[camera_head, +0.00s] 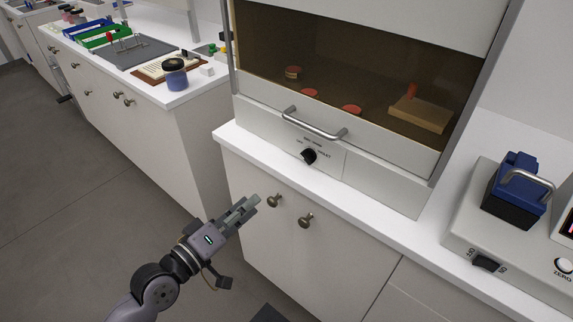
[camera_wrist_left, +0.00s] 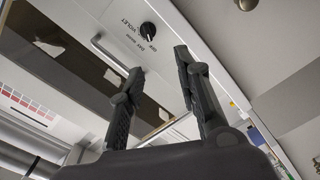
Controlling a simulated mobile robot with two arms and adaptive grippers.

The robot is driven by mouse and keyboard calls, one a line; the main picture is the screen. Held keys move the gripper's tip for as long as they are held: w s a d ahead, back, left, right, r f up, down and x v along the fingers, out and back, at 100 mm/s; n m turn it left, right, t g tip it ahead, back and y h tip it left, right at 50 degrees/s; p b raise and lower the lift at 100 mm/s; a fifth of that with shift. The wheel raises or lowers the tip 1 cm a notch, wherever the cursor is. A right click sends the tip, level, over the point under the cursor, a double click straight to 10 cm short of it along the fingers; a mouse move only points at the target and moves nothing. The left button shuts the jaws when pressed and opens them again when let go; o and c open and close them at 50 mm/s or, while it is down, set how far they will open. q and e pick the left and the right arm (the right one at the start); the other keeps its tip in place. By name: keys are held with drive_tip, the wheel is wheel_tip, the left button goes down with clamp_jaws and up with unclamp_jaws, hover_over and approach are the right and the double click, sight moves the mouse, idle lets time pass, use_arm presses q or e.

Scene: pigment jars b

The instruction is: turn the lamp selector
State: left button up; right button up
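The lamp selector is a small black knob (camera_head: 309,156) on the light panel below the cabinet's window, with lettering around it that includes "VIOLET". The knob also shows in the left wrist view (camera_wrist_left: 148,31), ahead of the fingers and apart from them. My left gripper (camera_head: 250,205) is in front of the cupboard doors, below and left of the knob, touching nothing. In the left wrist view its two fingers (camera_wrist_left: 158,62) stand apart with nothing between them. My right gripper is in neither view.
A metal bar handle (camera_head: 314,126) crosses the window sash just above the knob. Two round door knobs (camera_head: 273,200) stick out below the counter edge, near my left gripper. A blue-topped device (camera_head: 516,190) stands at right. The floor at left is clear.

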use_arm(q)
drive_tip(key=r, duration=0.1)
drive_tip(key=p, duration=0.2)
approach(303, 158)
drive_tip(key=shift+h, duration=0.3)
drive_tip(key=x, duration=0.7)
drive_tip(key=shift+w+f, duration=0.15)
drive_tip(key=shift+w, duration=0.1)
drive_tip(key=shift+w+d, duration=0.3)
drive_tip(key=shift+w, duration=0.1)
drive_tip(key=shift+c, duration=0.3)
clamp_jaws()
